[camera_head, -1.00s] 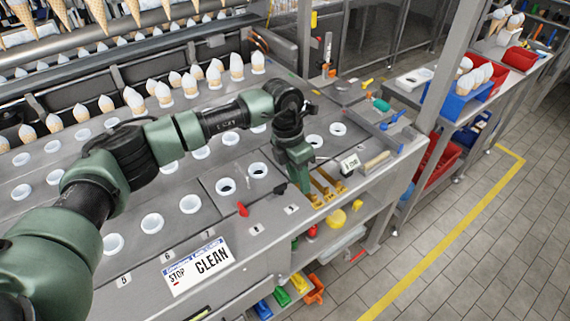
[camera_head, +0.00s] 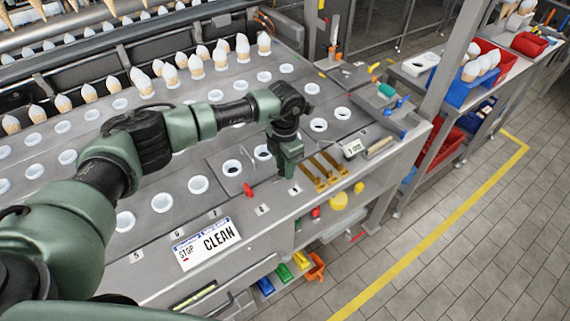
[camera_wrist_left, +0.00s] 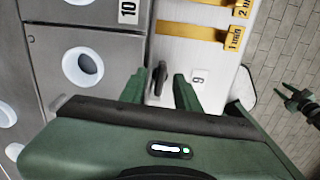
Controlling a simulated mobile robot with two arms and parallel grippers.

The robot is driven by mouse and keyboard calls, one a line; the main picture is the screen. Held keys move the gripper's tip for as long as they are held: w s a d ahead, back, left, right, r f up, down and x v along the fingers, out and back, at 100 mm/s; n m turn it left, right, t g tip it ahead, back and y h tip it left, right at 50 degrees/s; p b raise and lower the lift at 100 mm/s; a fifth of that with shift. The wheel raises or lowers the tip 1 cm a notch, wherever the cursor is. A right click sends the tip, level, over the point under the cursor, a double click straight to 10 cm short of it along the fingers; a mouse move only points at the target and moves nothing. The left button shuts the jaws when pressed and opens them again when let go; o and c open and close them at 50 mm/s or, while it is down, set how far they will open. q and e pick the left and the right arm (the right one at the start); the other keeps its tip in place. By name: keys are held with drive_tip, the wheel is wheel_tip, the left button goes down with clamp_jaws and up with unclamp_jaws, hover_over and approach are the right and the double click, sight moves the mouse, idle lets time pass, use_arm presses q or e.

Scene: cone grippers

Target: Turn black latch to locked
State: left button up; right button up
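The black latch (camera_wrist_left: 157,78) shows in the left wrist view as a small dark handle on the pale steel panel, beside the label 9 (camera_wrist_left: 199,79). It points up the picture. My left gripper (camera_wrist_left: 158,88) is open, with one green finger on each side of the latch and a gap at each side. In the head view my left gripper (camera_head: 290,170) points down at the counter front and hides the latch. My right gripper (camera_wrist_left: 287,97) shows small at the right of the left wrist view, over the floor, with its fingers apart.
A red latch (camera_head: 249,190) stands to the left on the counter (camera_head: 215,208). Yellow-brown bars (camera_head: 324,172) lie just right of my left gripper. White-rimmed holes (camera_head: 232,167) are behind, and a CLEAN sign (camera_head: 207,243) is at the front.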

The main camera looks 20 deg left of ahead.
drive_tip(key=shift+s, duration=0.2)
use_arm(q)
clamp_jaws()
use_arm(e)
drive_tip(key=shift+s+a, duration=0.1)
drive_tip(key=shift+s, duration=0.35)
drive_tip(key=shift+f, duration=0.15)
